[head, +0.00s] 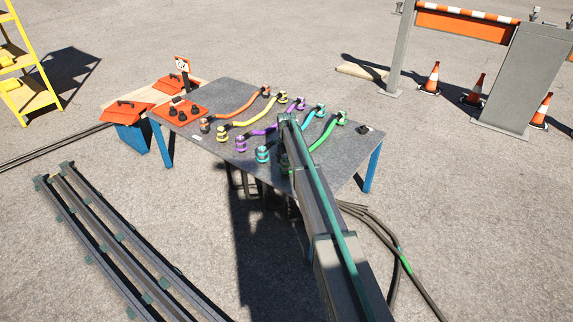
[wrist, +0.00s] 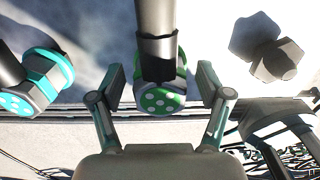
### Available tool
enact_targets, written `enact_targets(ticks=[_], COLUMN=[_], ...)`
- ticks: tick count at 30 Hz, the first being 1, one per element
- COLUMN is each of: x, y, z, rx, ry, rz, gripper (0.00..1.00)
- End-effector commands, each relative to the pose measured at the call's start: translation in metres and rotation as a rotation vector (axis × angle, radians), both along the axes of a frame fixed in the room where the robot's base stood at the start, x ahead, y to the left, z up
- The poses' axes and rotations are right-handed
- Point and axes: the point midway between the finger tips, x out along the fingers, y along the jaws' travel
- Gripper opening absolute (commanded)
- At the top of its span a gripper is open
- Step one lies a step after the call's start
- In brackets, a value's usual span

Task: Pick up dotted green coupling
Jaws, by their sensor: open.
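The dotted green coupling (wrist: 162,98) shows in the middle of the wrist view, its green end face marked with white dots. A dark sleeve and a grey cable run up from it. My gripper (wrist: 161,85) is open, with one finger on each side of the coupling and a visible gap on both sides. In the head view, my arm crosses the table's front and hides my gripper and most of the green cable's near end. The green cable (head: 324,136) runs back to a green coupling (head: 342,117) at the far right.
A teal coupling (wrist: 42,82) lies left of my gripper, and a dark faceted object (wrist: 278,58) lies to the right. The grey table (head: 228,98) carries more cables, among them purple (head: 264,131) and yellow (head: 254,116). Rails (head: 118,245) lie on the ground at left.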

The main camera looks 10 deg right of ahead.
Motion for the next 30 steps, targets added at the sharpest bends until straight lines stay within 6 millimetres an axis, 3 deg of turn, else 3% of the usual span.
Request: enact_targets(ticks=[2,14,23,30], x=[0.0,0.0,0.0,0.0], y=[0.0,0.0,0.0,0.0], z=[0.0,0.0,0.004,0.034], rx=[0.0,0.0,0.001,0.0], ry=[0.0,0.0,-0.001,-0.003], rz=[0.0,0.0,0.0,0.0], gripper=[0.72,0.06,0.06,0.06])
